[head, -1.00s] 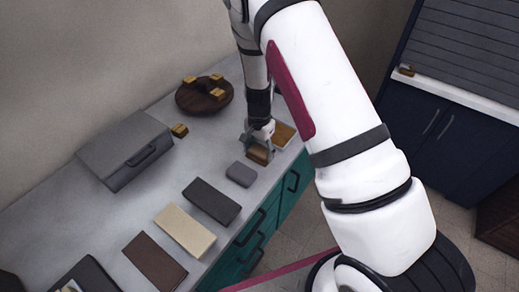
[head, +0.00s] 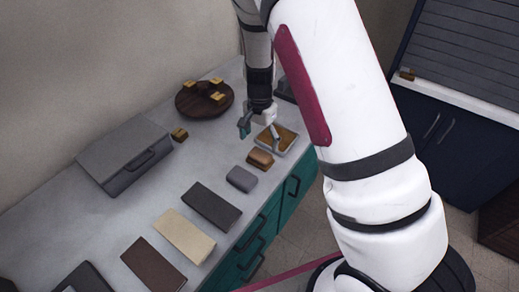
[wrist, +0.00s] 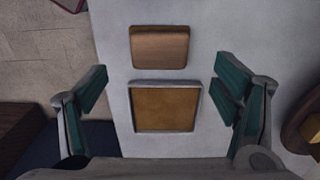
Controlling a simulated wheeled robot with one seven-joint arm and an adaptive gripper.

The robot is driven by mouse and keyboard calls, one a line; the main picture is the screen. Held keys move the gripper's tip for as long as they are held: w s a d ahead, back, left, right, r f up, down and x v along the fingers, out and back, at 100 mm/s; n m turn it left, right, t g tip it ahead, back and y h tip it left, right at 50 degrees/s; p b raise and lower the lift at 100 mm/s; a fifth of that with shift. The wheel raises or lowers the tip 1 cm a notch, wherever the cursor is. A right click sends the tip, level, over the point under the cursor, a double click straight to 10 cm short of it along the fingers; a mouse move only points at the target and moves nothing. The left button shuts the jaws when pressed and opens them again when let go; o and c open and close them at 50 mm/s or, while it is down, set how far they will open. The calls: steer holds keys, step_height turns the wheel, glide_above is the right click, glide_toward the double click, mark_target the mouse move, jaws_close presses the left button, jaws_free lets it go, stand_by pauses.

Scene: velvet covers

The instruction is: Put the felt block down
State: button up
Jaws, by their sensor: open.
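A small brown block (head: 260,159), which I take to be the felt block, lies flat on the grey counter (head: 140,215). In the wrist view the block (wrist: 160,47) lies just above a shallow square tray with a tan floor (wrist: 165,108), apart from it by a narrow gap. My gripper (head: 260,137) is open and empty above the counter, behind the block in the head view. In the wrist view its green-padded fingers (wrist: 164,88) stand wide apart on both sides of the tray, touching nothing.
A grey rounded block (head: 241,178) lies near the brown block. Dark (head: 212,205), cream (head: 184,236) and brown (head: 153,264) flat pieces lie in a row. A grey lidded box (head: 125,155) and a round wooden stand (head: 203,100) with small yellowish blocks are toward the wall.

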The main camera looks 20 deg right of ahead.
step_height(320, 180, up, 4)
steer(key=r, duration=0.1)
step_height(320, 180, up, 11)
steer(key=n+t+y, duration=0.1)
steer(key=n, duration=0.2)
glide_above(260, 154)
steer(key=s+a, duration=0.1)
steer(key=s, duration=0.4)
steer(key=s+r+n+t, duration=0.1)
steer(key=s+r+n, duration=0.1)
steer(key=s+r, duration=0.5)
steer(key=s+d+r+n+t+h, duration=0.1)
steer(key=s+r+n+t, duration=0.2)
steer(key=s, duration=1.2)
step_height(260, 154, up, 4)
steer(key=n, duration=0.2)
steer(key=shift+n, duration=0.4)
steer(key=shift+w+d+r, duration=0.1)
